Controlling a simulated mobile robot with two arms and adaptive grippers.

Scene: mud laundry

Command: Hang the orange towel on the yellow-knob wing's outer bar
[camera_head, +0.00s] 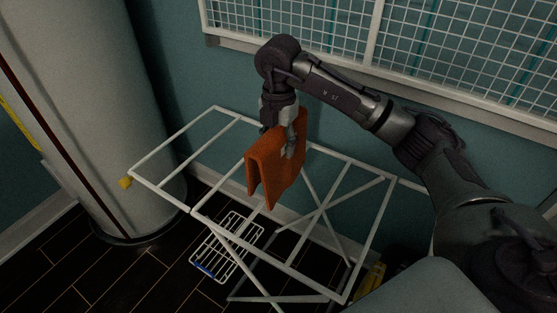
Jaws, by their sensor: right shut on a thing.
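The orange towel (262,170) hangs folded from my right gripper (280,131), which is shut on its upper part. Its two halves hang down with a gap between their lower edges. The towel is over the middle of the white drying rack (322,207), near the inner end of the left wing; whether it touches a bar I cannot tell. The yellow knob (126,183) is at the near left corner of that wing. The wing's outer bar (172,140) runs back from there and is bare. My left gripper is not in view.
A large pale cylinder (95,110) stands close beside the yellow-knob wing. A white wire shelf (227,246) sits low under the rack. A white wire grid (470,50) is on the back wall. A yellow object (371,279) is low at the right.

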